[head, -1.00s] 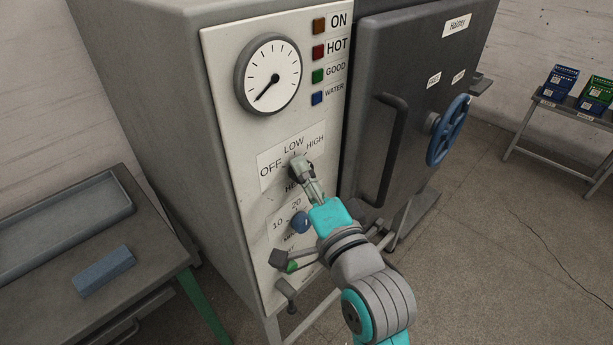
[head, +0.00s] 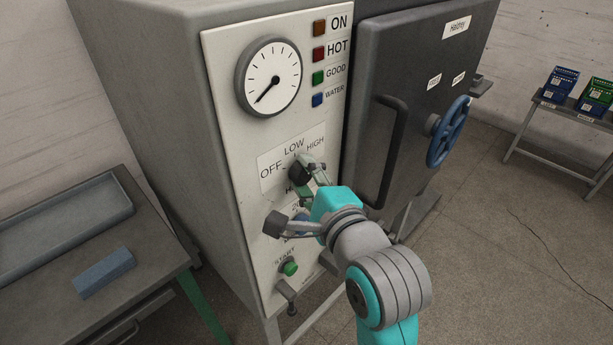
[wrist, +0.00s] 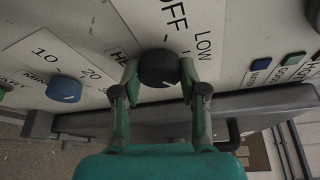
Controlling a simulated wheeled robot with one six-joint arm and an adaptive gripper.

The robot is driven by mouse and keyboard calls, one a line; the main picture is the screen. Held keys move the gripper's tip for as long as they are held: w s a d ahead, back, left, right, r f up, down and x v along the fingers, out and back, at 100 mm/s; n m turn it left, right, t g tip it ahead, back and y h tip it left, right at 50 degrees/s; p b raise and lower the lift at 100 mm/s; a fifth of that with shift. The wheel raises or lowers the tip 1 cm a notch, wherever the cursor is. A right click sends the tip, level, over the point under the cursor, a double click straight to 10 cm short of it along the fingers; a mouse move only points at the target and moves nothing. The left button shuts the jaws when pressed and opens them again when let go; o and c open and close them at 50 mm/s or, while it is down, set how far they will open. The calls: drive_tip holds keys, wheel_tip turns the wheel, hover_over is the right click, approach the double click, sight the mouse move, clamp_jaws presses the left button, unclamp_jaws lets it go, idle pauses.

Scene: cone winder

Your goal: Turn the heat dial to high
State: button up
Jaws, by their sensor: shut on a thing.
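The heat dial is a black round knob (head: 299,173) on the cabinet's white panel, below the OFF, LOW and HIGH marks. In the wrist view, the dial (wrist: 158,68) sits between the two fingertips of my gripper (wrist: 158,80), which is shut on it. In the head view, my gripper (head: 313,180) reaches the dial from the lower right. My fingers partly cover the dial, and I cannot tell which mark its pointer faces.
Below the dial is a blue minutes knob (wrist: 64,88), partly behind my wrist in the head view. The green start button (head: 290,268) is lower. A dark door with a bar handle (head: 386,150) and a blue handwheel (head: 447,132) stands at the right.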

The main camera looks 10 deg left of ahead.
sight(297, 117)
idle(0.4)
drive_tip(key=o, duration=1.1)
drive_tip(key=shift+o, duration=0.2)
drive_tip(key=shift+o, duration=0.4)
drive_tip(key=r, duration=0.9)
drive_tip(key=shift+w+a+r, duration=0.1)
drive_tip(key=shift+w+a, duration=0.05)
drive_tip(key=shift+w, duration=0.15)
drive_tip(key=shift+r, duration=0.25)
drive_tip(key=shift+s+d+r, duration=0.25)
drive_tip(key=shift+s+r, duration=0.05)
drive_tip(key=shift+s, duration=0.05)
drive_tip(key=shift+c, duration=0.4)
drive_tip(key=shift+a+f, duration=0.1)
drive_tip(key=shift+f, duration=0.05)
